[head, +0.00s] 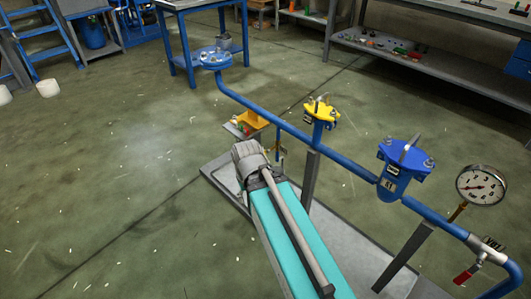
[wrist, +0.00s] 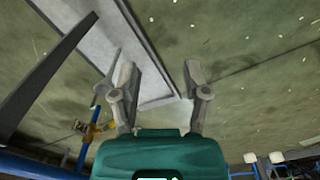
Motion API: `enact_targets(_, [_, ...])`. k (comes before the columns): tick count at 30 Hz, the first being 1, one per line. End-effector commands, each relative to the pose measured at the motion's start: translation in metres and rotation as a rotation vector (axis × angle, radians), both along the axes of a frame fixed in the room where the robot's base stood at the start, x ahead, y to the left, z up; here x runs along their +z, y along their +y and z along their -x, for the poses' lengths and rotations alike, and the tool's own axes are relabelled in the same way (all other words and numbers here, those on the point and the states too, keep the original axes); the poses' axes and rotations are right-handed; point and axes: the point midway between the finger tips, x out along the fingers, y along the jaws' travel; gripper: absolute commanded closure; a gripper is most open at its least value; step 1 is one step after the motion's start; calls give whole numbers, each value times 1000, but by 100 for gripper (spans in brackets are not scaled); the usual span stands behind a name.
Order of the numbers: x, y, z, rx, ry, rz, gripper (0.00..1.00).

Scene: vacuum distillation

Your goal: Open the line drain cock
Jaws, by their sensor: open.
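A thin blue drop pipe with a small fitting (head: 279,148) hangs under the blue line, just beyond the end of my arm in the head view. It may be the drain cock; its handle is too small to read. In the wrist view a brass-yellow fitting (wrist: 93,129) with a pale tag sits on a blue pipe at the lower left, outside my fingers; I cannot tell whether it is the same part. My gripper (wrist: 160,80) is open and empty, with floor and the plinth edge showing between its fingers.
The blue line (head: 265,112) carries a yellow-topped unit (head: 322,109) and a blue-capped unit (head: 402,160). A gauge (head: 481,186) and a red-handled valve (head: 467,274) are at right. Grey posts (head: 309,180) rise from a grey plinth (head: 222,174).

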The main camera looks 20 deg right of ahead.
Motion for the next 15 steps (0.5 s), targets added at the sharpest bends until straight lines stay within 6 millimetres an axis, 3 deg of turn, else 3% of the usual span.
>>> enact_targets(8, [-7,-3,-5,23,-11,25,40])
enact_targets(15, [-34,-15,-30,158,-58,168,40])
